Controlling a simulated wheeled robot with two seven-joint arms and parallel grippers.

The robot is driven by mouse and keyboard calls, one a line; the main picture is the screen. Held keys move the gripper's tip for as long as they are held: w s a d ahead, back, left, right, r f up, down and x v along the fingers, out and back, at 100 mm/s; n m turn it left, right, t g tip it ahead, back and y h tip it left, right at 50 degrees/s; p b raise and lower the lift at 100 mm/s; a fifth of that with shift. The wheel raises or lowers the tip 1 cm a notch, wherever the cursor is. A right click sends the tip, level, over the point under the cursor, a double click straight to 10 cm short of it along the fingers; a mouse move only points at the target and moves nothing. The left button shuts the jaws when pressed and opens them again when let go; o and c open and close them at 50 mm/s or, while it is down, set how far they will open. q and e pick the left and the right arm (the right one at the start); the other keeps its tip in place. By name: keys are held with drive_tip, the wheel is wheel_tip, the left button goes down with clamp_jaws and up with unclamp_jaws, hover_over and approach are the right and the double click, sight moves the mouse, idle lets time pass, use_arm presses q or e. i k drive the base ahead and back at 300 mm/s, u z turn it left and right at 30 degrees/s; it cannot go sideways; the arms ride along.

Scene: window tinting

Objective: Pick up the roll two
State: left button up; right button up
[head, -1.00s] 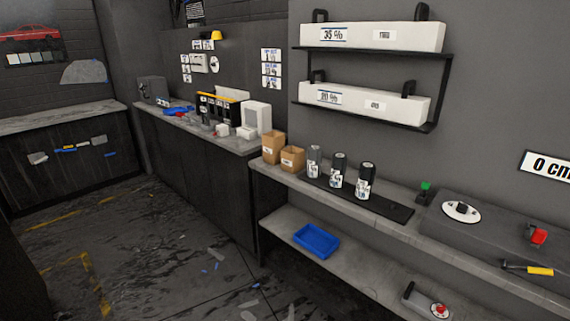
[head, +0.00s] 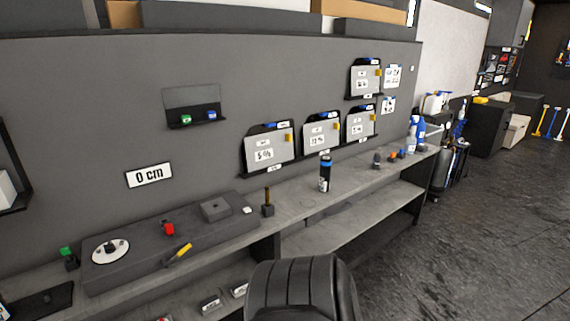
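No roll labelled two can be made out now. The dark mat (head: 42,303) that held three upright rolls in the earlier frame shows only its bare end at the lower left; the rolls are out of view. A black upright cylinder with a blue band and white label (head: 325,175) stands on the workbench (head: 290,207), right of the middle; I cannot tell whether it is a roll. Neither gripper is in view.
A dark raised station (head: 140,262) carries a round white dial (head: 110,250), a red knob (head: 169,229) and a yellow-handled tool (head: 178,255). Blue bottles (head: 413,135) stand at the bench's far end. Open floor (head: 480,220) lies to the right.

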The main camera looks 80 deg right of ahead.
sight(325, 162)
drive_tip(key=z, duration=2.55)
drive_tip(key=i, duration=2.05)
drive_tip(key=z, duration=2)
